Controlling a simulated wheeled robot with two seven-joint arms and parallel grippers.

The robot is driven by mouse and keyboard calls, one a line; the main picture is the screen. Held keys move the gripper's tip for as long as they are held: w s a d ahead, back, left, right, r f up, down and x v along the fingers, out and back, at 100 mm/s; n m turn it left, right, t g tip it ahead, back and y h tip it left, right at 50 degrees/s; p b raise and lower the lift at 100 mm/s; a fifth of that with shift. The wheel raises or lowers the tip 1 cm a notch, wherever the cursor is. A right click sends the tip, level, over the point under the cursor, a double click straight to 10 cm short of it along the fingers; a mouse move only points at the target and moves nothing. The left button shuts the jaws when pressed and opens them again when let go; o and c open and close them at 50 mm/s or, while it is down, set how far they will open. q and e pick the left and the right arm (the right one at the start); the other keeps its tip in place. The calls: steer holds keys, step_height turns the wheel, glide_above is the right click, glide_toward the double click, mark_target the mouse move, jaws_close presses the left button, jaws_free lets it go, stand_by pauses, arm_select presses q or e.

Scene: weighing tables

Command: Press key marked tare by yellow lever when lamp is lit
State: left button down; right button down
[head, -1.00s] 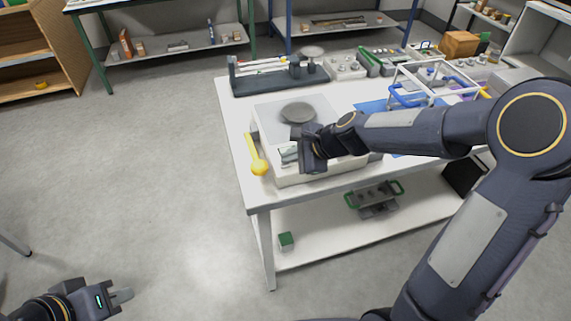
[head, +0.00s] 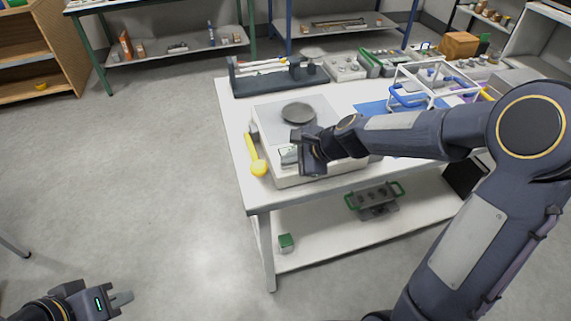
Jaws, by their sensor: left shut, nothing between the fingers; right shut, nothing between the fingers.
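A white weighing scale (head: 318,178) stands at the near left end of the white table, with a round dark pan (head: 298,113) on top. A yellow lever (head: 253,152) with a round knob runs along the scale's left side. My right gripper (head: 290,160) is shut and empty over the scale's front panel, just right of the lever knob. It hides most of the panel, so the tare key and the lamp cannot be made out. A small greenish display shows partly beside the gripper. My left gripper (head: 122,298) is shut and empty, low over the floor, far from the table.
A dark rack (head: 262,84) stands behind the scale. A white wire frame with a blue-handled item (head: 405,99) stands right of it, behind my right arm. Floor at left is clear.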

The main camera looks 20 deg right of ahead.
mark_target(290, 168)
steer(key=shift+r+p, duration=0.8)
step_height(290, 168, up, 5)
steer(key=p, duration=0.5)
steer(key=shift+r, duration=0.1)
stand_by(0.6)
